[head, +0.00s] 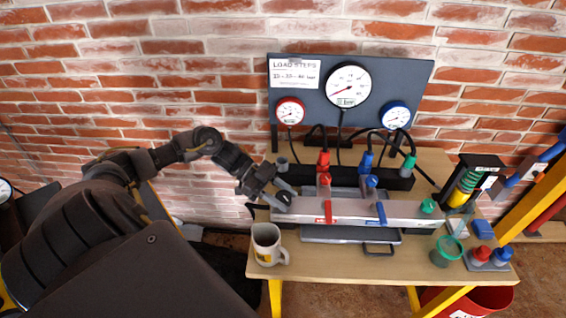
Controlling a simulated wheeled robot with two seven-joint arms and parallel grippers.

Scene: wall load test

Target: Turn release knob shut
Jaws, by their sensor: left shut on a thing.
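A long pale metal manifold (350,210) lies across the workbench. My left gripper (280,194) reaches in from the left and is shut at the manifold's left end, on a small dark round knob that I take for the release knob. The fingers hide most of this knob, so I cannot tell how far it is turned. A green knob (428,206) sits at the manifold's right end. A red lever (327,212) and a blue lever (381,212) are on its front. My right gripper is not in view.
A gauge panel (410,75) with a large white gauge (350,86) stands behind the manifold. A mug (266,246) stands at the bench's front left. Hoses rise behind the manifold. A hand pump (466,185) and small caps crowd the right. The bench front (340,264) has free room.

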